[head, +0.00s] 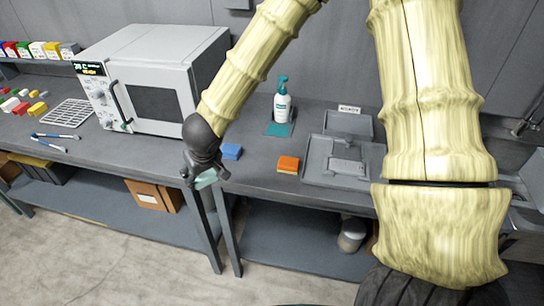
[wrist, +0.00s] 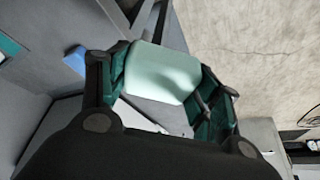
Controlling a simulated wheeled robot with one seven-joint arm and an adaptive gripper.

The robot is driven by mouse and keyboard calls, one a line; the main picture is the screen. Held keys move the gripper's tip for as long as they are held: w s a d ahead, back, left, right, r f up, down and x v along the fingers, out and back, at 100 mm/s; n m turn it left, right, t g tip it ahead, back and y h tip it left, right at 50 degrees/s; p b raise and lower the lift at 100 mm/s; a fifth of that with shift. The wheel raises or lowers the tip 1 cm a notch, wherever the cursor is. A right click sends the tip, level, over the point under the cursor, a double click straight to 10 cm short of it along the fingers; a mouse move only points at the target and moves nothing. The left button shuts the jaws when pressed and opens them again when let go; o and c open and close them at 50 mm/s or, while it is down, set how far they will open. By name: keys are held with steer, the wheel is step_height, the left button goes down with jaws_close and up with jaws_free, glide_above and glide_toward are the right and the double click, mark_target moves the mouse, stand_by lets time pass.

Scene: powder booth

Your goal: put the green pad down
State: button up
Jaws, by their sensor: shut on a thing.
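The pale green pad (wrist: 162,75) is held between the fingers of my gripper (wrist: 160,88), which is shut on it. In the head view the pad (head: 205,179) shows as a small pale green patch below my dark gripper (head: 200,172), at the front edge of the grey bench (head: 250,178). The gap between pad and bench cannot be judged well; the pad appears in front of the bench edge, over its leg. Part of the pad is hidden by the fingers.
A blue sponge (head: 231,152) and an orange sponge (head: 288,164) lie on the bench. A spray bottle (head: 282,106) stands on a teal mat (head: 279,130) behind. Bare bench lies between the sponges.

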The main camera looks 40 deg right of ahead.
steer(key=s+d+f+b, duration=0.2)
steer(key=d+f+b, duration=0.1)
steer(key=d, duration=0.3)
steer(key=s+d+f+b, duration=0.1)
steer(key=d+f+b, duration=0.1)
steer(key=d+b, duration=0.25)
steer(key=p, duration=0.4)
glide_above(259, 158)
steer(key=s, duration=0.1)
step_height(259, 158, down, 2)
steer(key=shift+s+a+m, duration=0.1)
steer(key=shift+s+m, duration=0.05)
steer(key=shift+m, duration=0.25)
steer(key=shift+f, duration=1.8)
steer(key=shift+f+p, duration=0.1)
steer(key=shift+p, duration=0.2)
steer(key=o, duration=1)
